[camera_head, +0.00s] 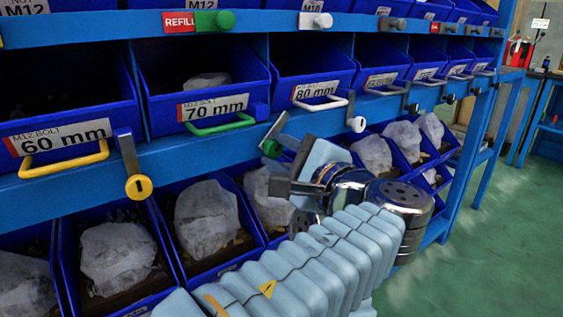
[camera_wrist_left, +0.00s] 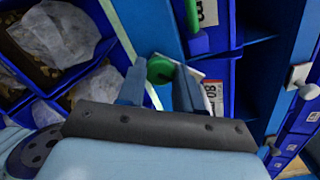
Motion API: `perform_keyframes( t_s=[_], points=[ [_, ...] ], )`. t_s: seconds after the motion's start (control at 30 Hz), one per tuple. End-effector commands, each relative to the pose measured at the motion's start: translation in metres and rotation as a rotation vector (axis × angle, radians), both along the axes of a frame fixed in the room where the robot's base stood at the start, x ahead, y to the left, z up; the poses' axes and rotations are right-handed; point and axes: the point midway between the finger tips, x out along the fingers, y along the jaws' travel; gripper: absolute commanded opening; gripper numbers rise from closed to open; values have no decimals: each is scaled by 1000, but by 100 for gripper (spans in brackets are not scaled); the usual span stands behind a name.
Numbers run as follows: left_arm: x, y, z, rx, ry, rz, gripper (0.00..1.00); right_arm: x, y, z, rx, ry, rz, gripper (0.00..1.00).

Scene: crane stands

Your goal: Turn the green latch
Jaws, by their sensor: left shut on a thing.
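The green latch (camera_head: 271,148) is a round green knob on the blue shelf rail, between the 70 mm and 80 mm bins. My left gripper (camera_head: 277,155) reaches it from the lower right and partly hides it. In the left wrist view the green latch (camera_wrist_left: 160,69) sits between the two fingers of my left gripper (camera_wrist_left: 160,88), which is shut on it. My right gripper is in neither view.
The 70 mm bin (camera_head: 205,80) has a green handle (camera_head: 220,124). The 80 mm bin (camera_head: 312,72) has a white handle. A yellow latch (camera_head: 138,187) hangs left and a white latch (camera_head: 356,124) right. Open floor lies right.

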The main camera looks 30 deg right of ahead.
Motion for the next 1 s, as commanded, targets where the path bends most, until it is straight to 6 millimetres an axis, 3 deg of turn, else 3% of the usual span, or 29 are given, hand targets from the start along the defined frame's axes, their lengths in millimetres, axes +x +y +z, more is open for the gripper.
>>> perform_keyframes(
  t_s=[0.6, 1.0],
  points=[
    [0, 0, -5, -554, -42, 2, 4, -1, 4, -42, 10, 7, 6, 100],
    [0, 0, -4, -753, -56, 1, 4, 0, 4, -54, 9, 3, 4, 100]
  ],
)
